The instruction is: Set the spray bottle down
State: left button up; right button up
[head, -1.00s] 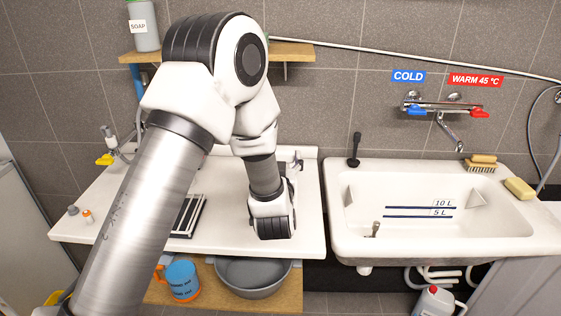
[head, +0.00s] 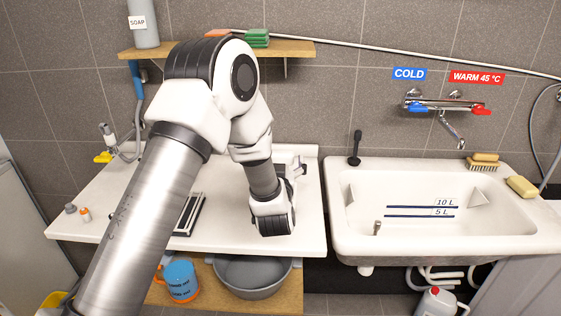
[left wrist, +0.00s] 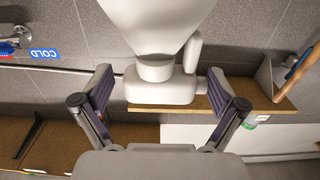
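In the left wrist view, which is upside down, the white spray bottle (left wrist: 155,70) is in front of my left gripper (left wrist: 160,88), between its two fingers. Its body runs off the top edge and its spray head and trigger point down the picture. My left gripper (head: 298,168) shows only in part behind the wrist, and the bottle is hidden there. My right gripper is out of view.
A white sink (head: 440,245) stands to the right. A wooden shelf (head: 295,47) holds a soap bottle (head: 143,23) and folded green cloths (head: 257,38). A dark rack (head: 190,212) and small bottles are on the counter. A blue jug (head: 181,280) and a grey basin (head: 250,275) sit below.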

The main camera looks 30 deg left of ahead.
pick_arm(q)
jog(key=b+v, duration=0.3)
jog(key=v, duration=0.9)
jog(key=shift+r, duration=0.15)
